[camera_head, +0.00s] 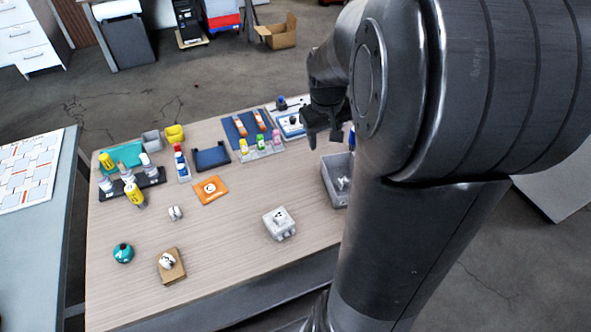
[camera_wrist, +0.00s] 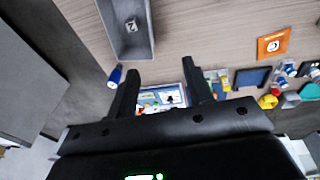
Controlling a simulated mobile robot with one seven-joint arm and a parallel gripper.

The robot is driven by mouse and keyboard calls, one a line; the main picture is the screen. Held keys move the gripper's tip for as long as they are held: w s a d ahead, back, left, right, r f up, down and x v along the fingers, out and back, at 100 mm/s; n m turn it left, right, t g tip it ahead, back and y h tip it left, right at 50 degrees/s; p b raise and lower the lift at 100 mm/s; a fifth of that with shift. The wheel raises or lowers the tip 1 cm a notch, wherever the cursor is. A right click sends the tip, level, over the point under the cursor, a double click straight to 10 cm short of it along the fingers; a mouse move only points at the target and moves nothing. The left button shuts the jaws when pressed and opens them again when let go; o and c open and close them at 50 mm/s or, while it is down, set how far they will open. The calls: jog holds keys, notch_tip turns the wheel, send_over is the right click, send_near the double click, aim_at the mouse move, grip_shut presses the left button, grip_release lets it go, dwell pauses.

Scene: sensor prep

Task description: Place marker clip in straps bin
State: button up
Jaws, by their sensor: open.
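A grey open bin (camera_head: 328,184), which looks like the straps bin, stands at the table's right edge, partly hidden by my arm; it also shows at the top of the wrist view (camera_wrist: 147,40). A small white piece with a dark mark (camera_wrist: 131,25) lies inside it. I cannot tell for sure which thing is the marker clip; a small grey-white piece (camera_head: 175,213) lies alone left of the table's middle. My gripper (camera_head: 322,137) is open and empty above the table's back right, near the bin. In the wrist view its fingers (camera_wrist: 160,82) are apart with nothing between them.
A blue-capped object (camera_wrist: 115,76) stands close beside the bin. Trays with bottles and orange items (camera_head: 250,123) fill the back. An orange card (camera_head: 211,189), a white block (camera_head: 279,223), a teal ball (camera_head: 123,253) and a brown block (camera_head: 172,268) stand apart, with bare tabletop between.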

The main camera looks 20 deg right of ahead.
jog(key=s+a+r+t, duration=0.2)
jog(key=s+a+r, duration=0.2)
jog(key=s+a, duration=0.3)
jog(key=s+a+r+t+y, duration=0.1)
jog(key=s+a+r+t, duration=0.1)
jog(key=s+a+r, duration=0.3)
jog(key=s+a, duration=0.2)
jog(key=s, duration=0.1)
jog(key=shift+s+a+r, duration=0.15)
jog(key=shift+a+r, duration=0.1)
jog(key=shift+a, duration=0.15)
